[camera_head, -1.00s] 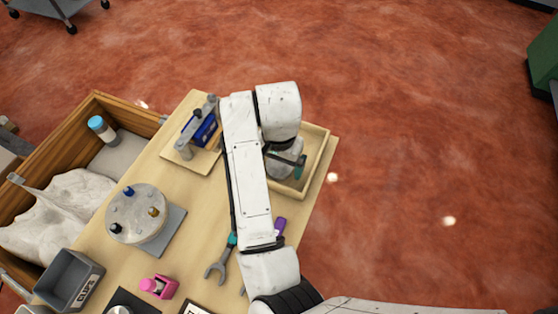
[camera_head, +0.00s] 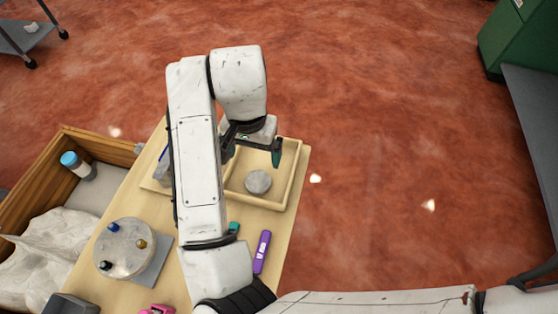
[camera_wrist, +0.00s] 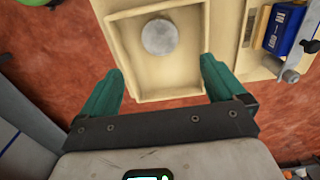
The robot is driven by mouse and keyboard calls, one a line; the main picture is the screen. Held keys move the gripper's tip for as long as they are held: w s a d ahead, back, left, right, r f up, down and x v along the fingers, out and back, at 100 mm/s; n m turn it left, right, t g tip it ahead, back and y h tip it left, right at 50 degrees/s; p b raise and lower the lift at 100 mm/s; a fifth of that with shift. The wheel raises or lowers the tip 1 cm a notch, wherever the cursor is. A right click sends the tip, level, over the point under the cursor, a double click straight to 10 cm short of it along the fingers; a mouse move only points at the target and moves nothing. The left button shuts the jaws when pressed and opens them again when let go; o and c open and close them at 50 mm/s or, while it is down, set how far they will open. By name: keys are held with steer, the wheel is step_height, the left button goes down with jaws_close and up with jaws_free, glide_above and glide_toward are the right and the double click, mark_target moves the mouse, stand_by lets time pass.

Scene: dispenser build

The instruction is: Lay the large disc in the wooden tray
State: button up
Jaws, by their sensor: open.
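The wooden tray (camera_head: 290,183) is a shallow pale box at the far right end of the table. A grey round disc (camera_head: 258,182) lies flat inside it. In the wrist view the same disc (camera_wrist: 159,37) rests on the floor of the tray (camera_wrist: 122,50), apart from its walls. My gripper (camera_head: 252,150) is above the tray's far side, its two teal fingers spread apart. In the wrist view my gripper (camera_wrist: 162,82) is empty and the disc is beyond the fingertips, not touched.
A round grey plate with coloured knobs (camera_head: 125,248) stands on the table at left. A purple tool (camera_head: 262,252) lies near the right edge. A blue block on a fixture (camera_wrist: 283,30) is beside the tray. A wooden crate (camera_head: 35,178) with a bottle adjoins the table.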

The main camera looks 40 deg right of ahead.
steer(key=s+d+f+n+t+h, duration=0.1)
steer(key=s+d+n+h, duration=0.1)
steer(key=d, duration=0.7)
steer(key=s+d+f+n+t+h, duration=0.2)
steer(key=s+d+n, duration=0.1)
steer(key=d, duration=0.6)
steer(key=s+a+f+n+y, duration=0.1)
steer(key=s+a+f, duration=0.2)
steer(key=s, duration=0.2)
steer(key=s+a+f+n+g+y, duration=0.1)
steer(key=s+a+f+n, duration=0.1)
steer(key=s, duration=0.4)
steer(key=s+a+f+n+g+y, duration=0.1)
steer(key=s+a+f+n, duration=0.1)
steer(key=s+a+f, duration=0.2)
step_height(320, 180, down, 2)
steer(key=shift+s+f+y, duration=0.25)
steer(key=shift+s+y, duration=0.15)
steer(key=shift+s, duration=0.7)
